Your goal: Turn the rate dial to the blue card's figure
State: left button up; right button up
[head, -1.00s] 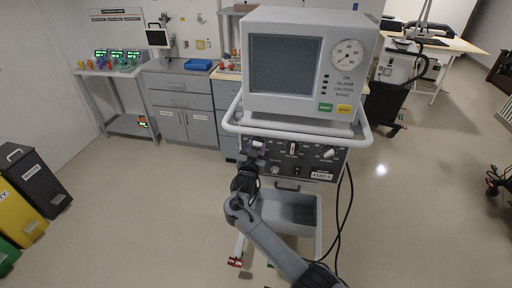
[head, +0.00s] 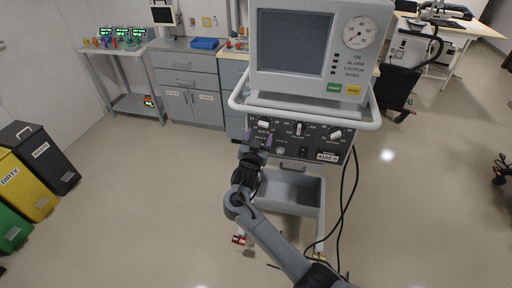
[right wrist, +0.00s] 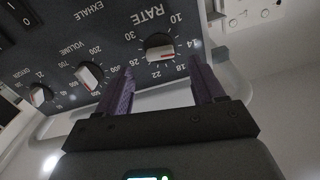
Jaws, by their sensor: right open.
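The rate dial (right wrist: 160,47) is a dark knob with a white bar, marked RATE, in the right wrist view; its bar lies roughly level across the picture. Figures such as 10, 14, 18 and 22 ring it. I cannot read its setting surely. The same rate dial (head: 264,124) is at the panel's upper left in the head view. My right gripper (right wrist: 162,68) is open, its purple fingers just short of the dial with nothing between them. In the head view the right gripper (head: 257,139) is just below the dial. I cannot make out a blue card. My left gripper is not in view.
The ventilator's panel (head: 320,156) also has a volume dial (right wrist: 89,76) and an oxygen dial (right wrist: 40,95). A white rail (head: 300,119) runs above the panel. Black cables (head: 350,200) hang at the right.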

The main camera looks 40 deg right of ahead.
jog(key=shift+v, duration=2.75)
